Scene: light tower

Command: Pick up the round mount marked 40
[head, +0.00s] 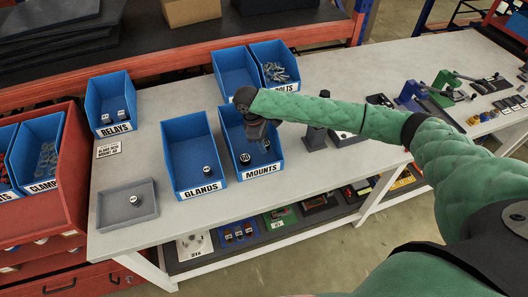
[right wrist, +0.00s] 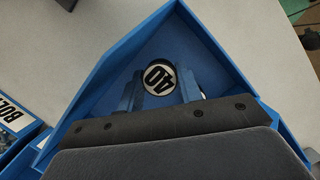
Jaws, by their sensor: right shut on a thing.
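The round mount marked 40 (right wrist: 158,78) is black with a white top face and shows between the fingers of my right gripper (right wrist: 160,88) in the right wrist view. The gripper is shut on it, inside the blue MOUNTS bin (head: 262,171). In the head view my right gripper (head: 257,138) reaches down into this bin and hides the held mount or most of it. Another mount, marked 50 (head: 244,158), sits in the bin left of the gripper. My left gripper is not in view.
The blue GLANDS bin (head: 186,142) stands directly left, with a black round piece (head: 207,170) inside. A grey tray (head: 112,217) holding one dark piece lies at the front left. A RELAYS bin (head: 100,88) and a BOLTS bin (head: 270,52) stand farther back. Bare tabletop lies around the tray.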

